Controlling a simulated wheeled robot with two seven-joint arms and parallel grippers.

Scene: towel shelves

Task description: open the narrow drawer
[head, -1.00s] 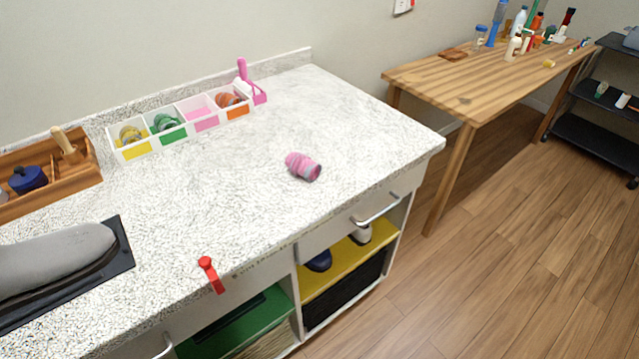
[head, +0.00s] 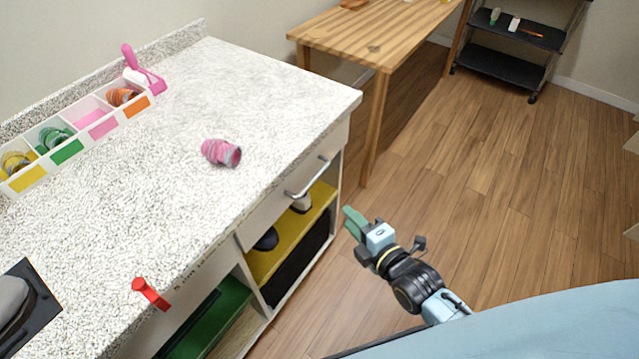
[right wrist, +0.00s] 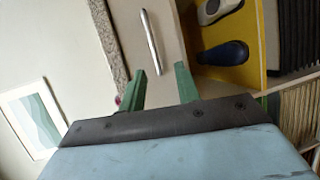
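The narrow drawer (head: 262,220) is shut under the right end of the speckled counter in the head view. Its silver bar handle (head: 307,178) runs along the front. In the head view my right gripper (head: 350,220) is to the right of the drawer and handle, apart from them. In the right wrist view, its two green fingers (right wrist: 163,78) are spread and empty. The handle also shows there (right wrist: 151,40), beyond the fingertips, on the pale drawer front (right wrist: 130,22). My left gripper is not in view.
Below the drawer is an open yellow shelf (head: 322,200) holding shoes. On the counter (head: 200,210) are a pink striped roll (head: 221,153), a divided white box (head: 108,133) and a red item (head: 150,293). A wooden table (head: 375,35) stands behind. The floor on the right is clear.

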